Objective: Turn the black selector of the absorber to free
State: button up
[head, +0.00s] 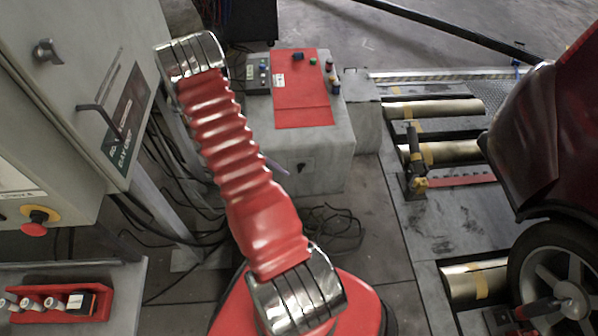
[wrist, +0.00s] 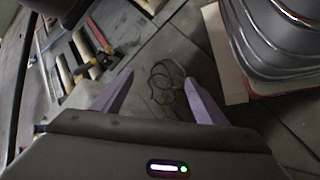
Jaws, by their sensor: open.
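The absorber seems to be the grey box (head: 325,160) with a red panel on top, beyond my arm in the head view. A small black selector (head: 300,167) sits on a pale plate on its front face. I cannot read its setting. In the head view, a purple finger of my gripper (head: 273,166) shows just left of the selector, partly hidden behind my red arm. I cannot tell the gap between them. In the wrist view my gripper (wrist: 160,76) has its two purple fingers spread wide, with nothing between them but floor and cables behind. The selector is not clearly visible there.
A grey cabinet (head: 75,60) with a black knob (head: 47,52) and a red stop button (head: 35,225) stands at left. Black cables (head: 335,228) lie on the floor. Brass rollers (head: 440,152) and a red car (head: 540,130) are at right. Floor in front of the box is partly clear.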

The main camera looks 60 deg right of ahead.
jog(key=w+a+r+n+t+y, duration=0.1)
jog(key=w+a+r+t, duration=0.15)
jog(key=a+r, duration=0.7)
jog(key=w+a+r+n+t, duration=0.15)
jog(key=w+a+r, duration=0.35)
jog(key=r, duration=0.7)
jog(key=s+a+r+n+t+y, duration=0.1)
jog(key=s+a+r+t, duration=0.2)
jog(key=a+r, duration=0.8)
jog(key=s+a+r+n+t+y, duration=0.1)
jog(key=s+a+r+t, duration=0.1)
jog(key=a+r+t, duration=0.4)
jog(key=a+r, duration=0.5)
jog(key=shift+s+a+t, duration=0.15)
jog(key=shift+s+t, duration=0.15)
jog(key=shift+s, duration=0.1)
jog(key=shift+n, duration=0.25)
